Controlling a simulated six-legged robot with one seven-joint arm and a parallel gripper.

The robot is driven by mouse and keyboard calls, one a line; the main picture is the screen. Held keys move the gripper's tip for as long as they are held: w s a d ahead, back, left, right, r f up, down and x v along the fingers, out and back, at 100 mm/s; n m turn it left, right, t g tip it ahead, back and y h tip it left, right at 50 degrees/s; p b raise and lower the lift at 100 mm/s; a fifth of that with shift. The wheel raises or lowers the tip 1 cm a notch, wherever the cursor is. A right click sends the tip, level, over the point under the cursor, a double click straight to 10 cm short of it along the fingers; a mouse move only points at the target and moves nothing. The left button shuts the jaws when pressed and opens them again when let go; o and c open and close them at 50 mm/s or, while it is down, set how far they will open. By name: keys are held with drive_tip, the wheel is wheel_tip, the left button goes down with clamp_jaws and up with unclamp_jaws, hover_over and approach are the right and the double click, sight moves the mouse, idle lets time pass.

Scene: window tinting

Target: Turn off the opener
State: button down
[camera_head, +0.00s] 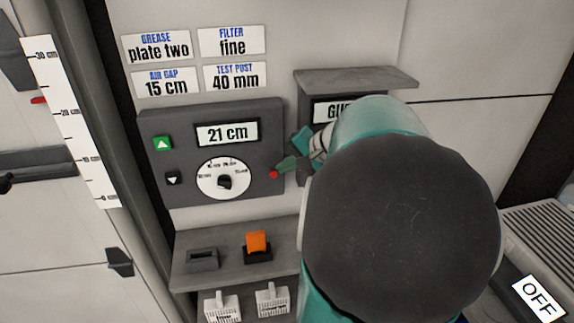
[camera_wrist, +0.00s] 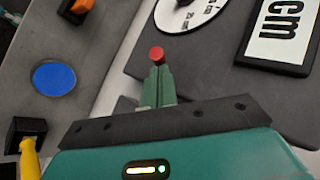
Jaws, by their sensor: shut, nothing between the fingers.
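A dark grey control panel (camera_head: 265,125) is on the wall, with a display (camera_head: 227,133) reading "21 cm", a green up button (camera_head: 162,143), a black down button (camera_head: 173,178) and a round white dial (camera_head: 223,180). A small red button (camera_head: 273,174) is at its lower right; it also shows in the wrist view (camera_wrist: 157,54). No part in view is labelled "opener". My gripper (camera_head: 287,163) is shut and empty, its green fingertips right at the red button. In the wrist view the fingertips (camera_wrist: 157,76) point at the button; whether they touch it I cannot tell.
Below is a ledge with an orange rocker switch (camera_head: 256,243) and a slot (camera_head: 203,257). The wrist view shows a blue disc (camera_wrist: 53,77) and a yellow-handled part (camera_wrist: 28,155). A hooded sign (camera_head: 357,80) is partly hidden by my arm. An "OFF" label (camera_head: 538,298) is lower right.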

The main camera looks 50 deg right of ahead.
drive_tip(key=shift+s+a+f+n+t+h, duration=0.15)
drive_tip(key=shift+s+f+n+t+h, duration=0.15)
drive_tip(key=shift+t, duration=0.3)
idle(0.3)
drive_tip(key=shift+f, duration=0.2)
drive_tip(key=shift+s+a+f, duration=0.2)
drive_tip(key=shift+f, duration=0.4)
drive_tip(key=shift+s+a+f, duration=0.15)
drive_tip(key=shift+a+f, duration=0.05)
drive_tip(key=shift+f, duration=0.35)
drive_tip(key=shift+r, duration=0.1)
drive_tip(key=shift+d+r, duration=0.1)
drive_tip(key=shift+r, duration=0.65)
drive_tip(key=shift+s+r, duration=0.1)
